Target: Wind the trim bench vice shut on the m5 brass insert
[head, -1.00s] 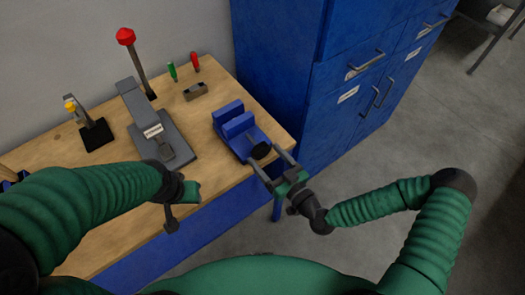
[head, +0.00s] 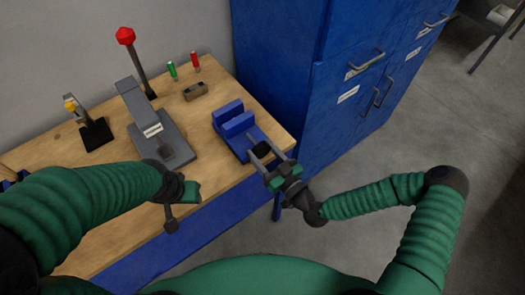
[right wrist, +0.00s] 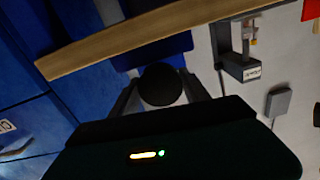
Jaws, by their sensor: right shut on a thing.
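The blue trim bench vice (head: 240,130) stands near the right end of the wooden bench, with a visible gap between its jaws. Its round black handle knob (head: 262,149) faces my right gripper (head: 264,155). My right gripper is shut on this knob. In the right wrist view the black knob (right wrist: 161,85) sits between the two fingers, with the vice's blue body behind it. I cannot make out the brass insert in the jaw gap. My left gripper (head: 190,192) is over the bench's front edge; its fingers do not show clearly.
A grey press (head: 172,140) with a red-knobbed lever stands left of the vice. A blue cabinet (head: 345,85) closes off the right side. A yellow-topped black stand (head: 95,133) is farther left.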

